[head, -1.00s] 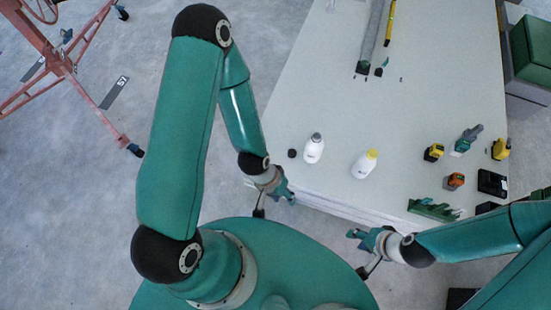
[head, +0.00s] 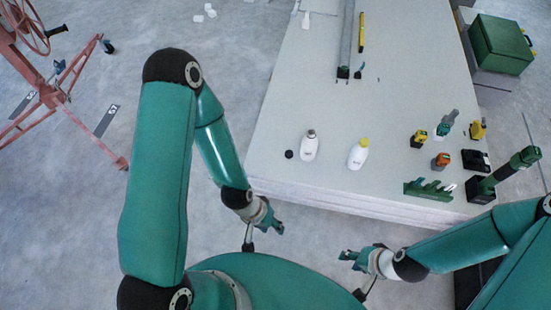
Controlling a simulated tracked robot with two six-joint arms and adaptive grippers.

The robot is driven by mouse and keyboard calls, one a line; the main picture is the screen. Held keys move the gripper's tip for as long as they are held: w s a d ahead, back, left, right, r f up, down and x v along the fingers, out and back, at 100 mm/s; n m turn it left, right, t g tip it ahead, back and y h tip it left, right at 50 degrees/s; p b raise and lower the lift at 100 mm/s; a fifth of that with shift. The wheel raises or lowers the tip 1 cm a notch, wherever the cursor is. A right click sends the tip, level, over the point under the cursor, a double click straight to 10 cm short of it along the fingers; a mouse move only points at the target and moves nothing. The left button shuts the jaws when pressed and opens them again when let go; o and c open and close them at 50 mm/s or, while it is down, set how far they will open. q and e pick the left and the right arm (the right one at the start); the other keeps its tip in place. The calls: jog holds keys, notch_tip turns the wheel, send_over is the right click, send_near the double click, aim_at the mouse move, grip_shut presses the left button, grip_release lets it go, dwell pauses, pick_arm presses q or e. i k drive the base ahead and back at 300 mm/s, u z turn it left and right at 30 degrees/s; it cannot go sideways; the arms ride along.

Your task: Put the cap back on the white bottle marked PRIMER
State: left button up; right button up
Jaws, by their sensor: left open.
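A white bottle (head: 309,148) with a grey neck or top stands upright near the front left of the table. A small black cap (head: 289,155) lies on the table just left of it. A second white bottle (head: 357,156) with a yellow top stands to the right. The lettering on both bottles is too small to read. My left gripper (head: 273,227) is open and empty, off the table's front edge, below the black cap in the picture. My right gripper (head: 349,260) looks open and empty, also off the front edge, further right. Neither touches a bottle or the cap.
The pale table (head: 330,110) is clear behind the bottles. Yellow and orange tools (head: 440,160), a green rack (head: 430,190) and a black box (head: 475,160) stand at the right. A long grey bar (head: 346,40) and a yellow level (head: 361,33) lie at the back.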

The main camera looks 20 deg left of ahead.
aim_at(309, 142)
jog(key=z, duration=0.15)
jog(key=i, duration=0.95)
jog(key=u, duration=0.05)
